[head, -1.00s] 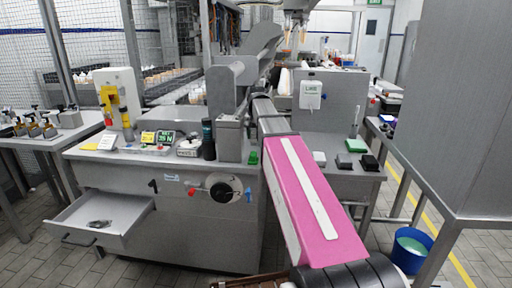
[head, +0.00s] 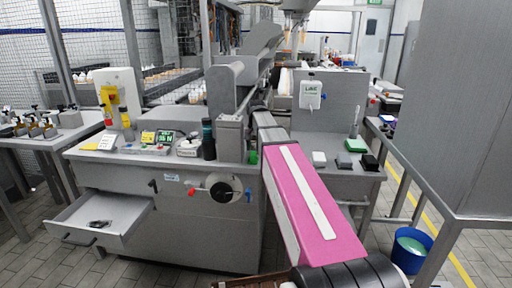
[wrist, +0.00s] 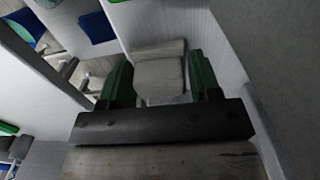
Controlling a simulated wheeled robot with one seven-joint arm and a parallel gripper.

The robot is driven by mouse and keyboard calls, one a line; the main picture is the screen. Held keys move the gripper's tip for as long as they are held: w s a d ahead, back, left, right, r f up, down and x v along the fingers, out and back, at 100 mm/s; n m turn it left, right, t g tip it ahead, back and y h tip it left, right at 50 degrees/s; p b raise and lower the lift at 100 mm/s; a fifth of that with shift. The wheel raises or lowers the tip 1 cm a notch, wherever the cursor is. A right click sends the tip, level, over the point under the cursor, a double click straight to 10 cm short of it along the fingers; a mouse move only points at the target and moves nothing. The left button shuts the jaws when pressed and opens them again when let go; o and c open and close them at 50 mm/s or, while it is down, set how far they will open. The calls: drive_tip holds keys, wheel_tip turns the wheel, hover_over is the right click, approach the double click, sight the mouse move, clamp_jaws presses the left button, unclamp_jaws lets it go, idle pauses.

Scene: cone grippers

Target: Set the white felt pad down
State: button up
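In the wrist view my gripper (wrist: 160,70) has its two green fingers on either side of a pale grey-white block, which I take as the white felt pad (wrist: 160,82). The pad fills the gap between the fingers, and both fingers seem to touch it. Nothing shows clearly under the pad. In the head view my pink arm link reaches forward over the workbench, and I cannot make out the gripper or the held pad there.
On the right counter are a small white block (head: 319,158), a grey block (head: 344,161), a black block (head: 370,162) and a green pad (head: 356,145). A grey machine (head: 180,205) with an open drawer (head: 100,217) stands left. A blue bucket (head: 409,252) is at right.

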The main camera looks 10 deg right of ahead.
drive_tip(key=shift+o, duration=1.2)
wheel_tip(320, 180, up, 12)
drive_tip(key=shift+r, duration=0.15)
